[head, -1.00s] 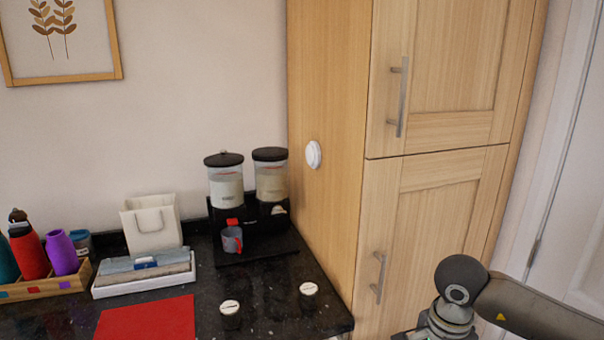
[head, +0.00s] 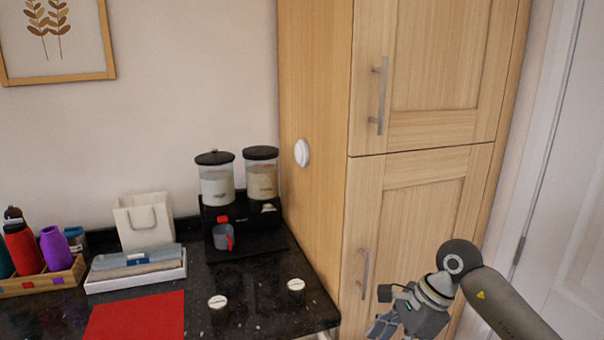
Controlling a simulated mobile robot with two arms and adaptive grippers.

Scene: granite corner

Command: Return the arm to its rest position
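My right arm comes in from the lower right of the head view, in front of the tall wooden cabinet (head: 418,215). Its gripper (head: 384,328) points down and left at the bottom edge, to the right of the counter's corner. The fingers are partly cut off by the frame, so I cannot tell whether they are open or shut. No held object shows in the visible part. My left gripper and arm are not in view.
The black granite counter (head: 250,315) holds a twin dispenser (head: 240,200) with a grey cup (head: 223,237), a red mat (head: 137,317), a white tray (head: 110,285), a white bag (head: 143,221), bottles in a wooden crate (head: 40,283) and two round lids (head: 218,302). Cabinet handles (head: 365,273) stick out near my arm.

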